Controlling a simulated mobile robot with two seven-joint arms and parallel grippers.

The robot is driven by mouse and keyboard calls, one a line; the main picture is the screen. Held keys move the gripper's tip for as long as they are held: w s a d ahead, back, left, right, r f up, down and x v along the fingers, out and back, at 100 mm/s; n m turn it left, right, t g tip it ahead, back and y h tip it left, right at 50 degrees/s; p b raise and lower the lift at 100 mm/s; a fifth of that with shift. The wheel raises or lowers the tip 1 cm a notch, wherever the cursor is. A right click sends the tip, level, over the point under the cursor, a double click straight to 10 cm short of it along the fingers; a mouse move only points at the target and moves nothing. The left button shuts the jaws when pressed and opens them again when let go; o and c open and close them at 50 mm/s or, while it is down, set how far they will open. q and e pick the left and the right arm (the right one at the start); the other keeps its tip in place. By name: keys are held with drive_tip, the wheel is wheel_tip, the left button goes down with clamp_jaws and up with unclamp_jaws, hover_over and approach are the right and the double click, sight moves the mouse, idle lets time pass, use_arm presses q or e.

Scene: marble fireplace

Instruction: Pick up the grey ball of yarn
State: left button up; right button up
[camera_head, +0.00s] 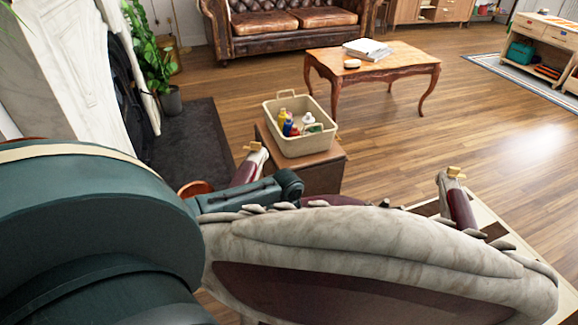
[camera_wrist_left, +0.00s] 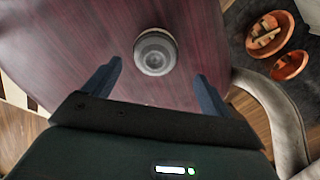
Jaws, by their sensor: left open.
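The grey ball of yarn (camera_wrist_left: 155,52) shows in the left wrist view as a round grey thing on the dark red chair seat (camera_wrist_left: 60,40). My left gripper (camera_wrist_left: 158,70) is open, with one finger on each side of the ball's near part; I see no contact. In the head view my left arm reaches over the chair, and the chair's pale backrest (camera_head: 370,245) hides the ball and my left fingertips. My right gripper is not in view.
The chair has armrests on both sides. Behind it a beige basket (camera_head: 300,145) of bottles stands on a brown box (camera_head: 325,172). Two orange bowls (camera_wrist_left: 290,65) lie beside the chair. A wooden table (camera_head: 375,65) and open floor are farther off.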

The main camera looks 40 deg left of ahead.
use_arm(q)
drive_tip(key=shift+f, duration=0.8)
drive_tip(key=f, duration=0.1)
drive_tip(key=f+b, duration=0.1)
drive_tip(key=f, duration=0.1)
drive_tip(key=f+b, duration=0.1)
drive_tip(key=f, duration=0.1)
drive_tip(key=shift+s+d+f, duration=0.1)
drive_tip(key=shift+s+d, duration=0.05)
drive_tip(key=shift+d, duration=0.2)
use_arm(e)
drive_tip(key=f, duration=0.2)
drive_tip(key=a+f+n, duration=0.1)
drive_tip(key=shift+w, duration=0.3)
use_arm(q)
drive_tip(key=shift+c, duration=0.5)
drive_tip(key=c, duration=1)
